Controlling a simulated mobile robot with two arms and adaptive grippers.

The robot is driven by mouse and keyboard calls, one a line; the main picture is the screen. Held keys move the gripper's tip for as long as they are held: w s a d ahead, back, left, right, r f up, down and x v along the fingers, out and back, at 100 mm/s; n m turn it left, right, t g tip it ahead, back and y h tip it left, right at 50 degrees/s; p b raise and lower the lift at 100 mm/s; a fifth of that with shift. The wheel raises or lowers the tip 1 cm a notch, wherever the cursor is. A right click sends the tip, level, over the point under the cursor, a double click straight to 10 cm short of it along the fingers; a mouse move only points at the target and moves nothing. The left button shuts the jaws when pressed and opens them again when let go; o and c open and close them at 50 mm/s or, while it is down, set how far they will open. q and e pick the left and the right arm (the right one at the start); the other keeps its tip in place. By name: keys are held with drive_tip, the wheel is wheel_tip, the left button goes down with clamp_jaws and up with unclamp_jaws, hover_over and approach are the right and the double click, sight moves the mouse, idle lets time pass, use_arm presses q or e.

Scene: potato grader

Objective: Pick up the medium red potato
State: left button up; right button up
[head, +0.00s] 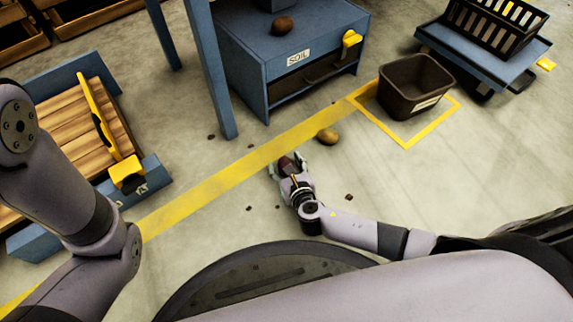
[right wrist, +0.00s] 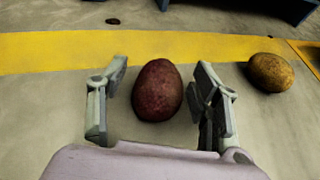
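The red potato (right wrist: 157,90) lies on the concrete floor just short of the yellow line. In the right wrist view it sits between the two spread fingers of my right gripper (right wrist: 160,105), with a visible gap on each side. In the head view my right gripper (head: 289,170) is low at the floor, and the red potato (head: 286,163) shows partly between its fingers. My left arm is at the left edge of the head view; its gripper is not in view.
A yellow-brown potato (head: 327,136) lies on the floor to the right, also in the right wrist view (right wrist: 270,72). A dark bin (head: 414,88) stands in a yellow-marked square. A blue SOIL cabinet (head: 240,75) stands behind. Small dark clods are scattered on the open floor.

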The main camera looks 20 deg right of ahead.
drive_tip(key=c, duration=1.1)
